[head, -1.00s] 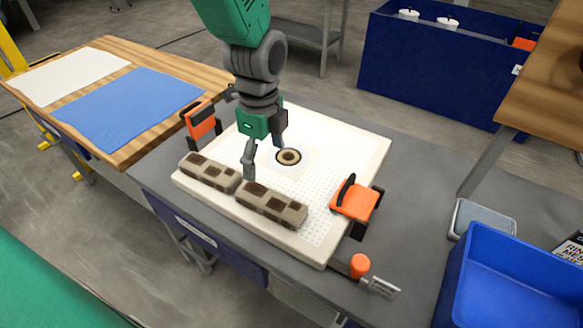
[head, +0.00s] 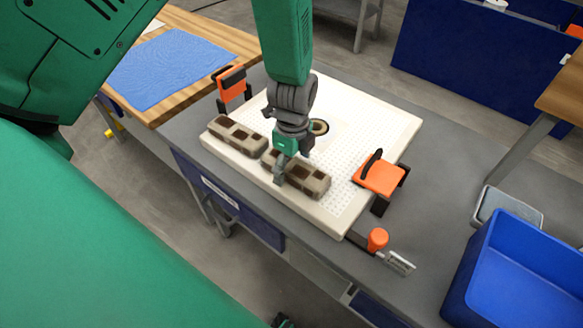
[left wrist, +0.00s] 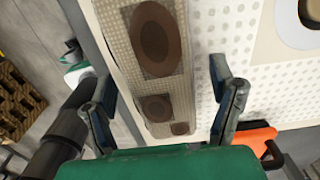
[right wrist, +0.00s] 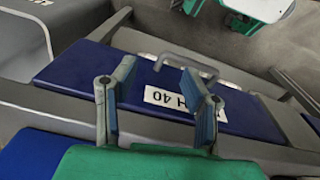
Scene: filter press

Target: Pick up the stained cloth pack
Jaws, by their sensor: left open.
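Two beige cloth packs with dark brown stains lie end to end along the near edge of the white perforated plate (head: 365,140). In the head view, the left pack (head: 237,137) is clear of my gripper. The right pack (head: 310,182) is partly hidden behind my left gripper (head: 291,170), which points down at its left part. In the left wrist view, the open fingers (left wrist: 165,95) stand on either side of a stained pack (left wrist: 165,85), with nothing gripped. In the right wrist view, my right gripper (right wrist: 155,105) is open and empty before a blue drawer front.
Orange clamps (head: 380,176) with black handles stand at the plate's right side and far left corner (head: 232,82). A round port (head: 319,127) sits in the plate. A blue bin (head: 515,270) is at the right. The drawer handle (right wrist: 185,65) is near my right gripper.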

